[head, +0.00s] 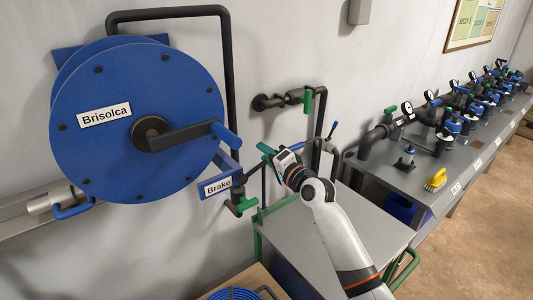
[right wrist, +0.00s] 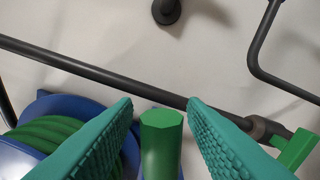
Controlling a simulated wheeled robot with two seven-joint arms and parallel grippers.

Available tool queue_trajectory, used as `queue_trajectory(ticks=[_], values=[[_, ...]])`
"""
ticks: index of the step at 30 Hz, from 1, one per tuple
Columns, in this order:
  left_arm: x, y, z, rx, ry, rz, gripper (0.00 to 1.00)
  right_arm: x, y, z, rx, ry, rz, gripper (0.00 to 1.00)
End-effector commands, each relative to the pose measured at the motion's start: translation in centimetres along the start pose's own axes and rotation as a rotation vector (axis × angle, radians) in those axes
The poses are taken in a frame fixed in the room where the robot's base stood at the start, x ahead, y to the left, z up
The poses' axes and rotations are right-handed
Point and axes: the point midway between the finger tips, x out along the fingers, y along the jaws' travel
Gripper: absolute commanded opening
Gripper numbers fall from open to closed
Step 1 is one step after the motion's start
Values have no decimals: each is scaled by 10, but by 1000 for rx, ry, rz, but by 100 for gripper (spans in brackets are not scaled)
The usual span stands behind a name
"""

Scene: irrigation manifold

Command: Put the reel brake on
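The blue reel (head: 75,150), labelled Brisolca, is mounted on the wall at the left of the head view. A blue bracket labelled Brake (head: 218,186) sits at its lower right. My right gripper (head: 268,152) is to the right of this bracket, reaching toward it. In the right wrist view, its teal fingers (right wrist: 160,102) are open on either side of a green six-sided grip (right wrist: 161,145), with gaps on both sides. This looks like the brake lever's grip, seen end-on. In the head view the gripper hides most of it. My left gripper is out of view.
The reel's crank has a blue handle (head: 225,135) near the bracket. Dark pipes and green-handled valves (head: 307,101) line the wall behind. A grey table (head: 335,225) stands below my right arm. A bench with gauges (head: 400,170) is at the right.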

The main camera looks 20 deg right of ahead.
Motion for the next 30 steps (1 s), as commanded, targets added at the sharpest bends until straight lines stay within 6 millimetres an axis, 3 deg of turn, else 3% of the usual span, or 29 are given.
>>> queue_trajectory(ticks=[9,16,30], values=[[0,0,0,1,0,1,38,3,0,0,-1,0,0,38],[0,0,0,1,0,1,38,3,0,0,-1,0,-1,1],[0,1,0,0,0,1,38,2,-5,-1,44,1,-1,0]])
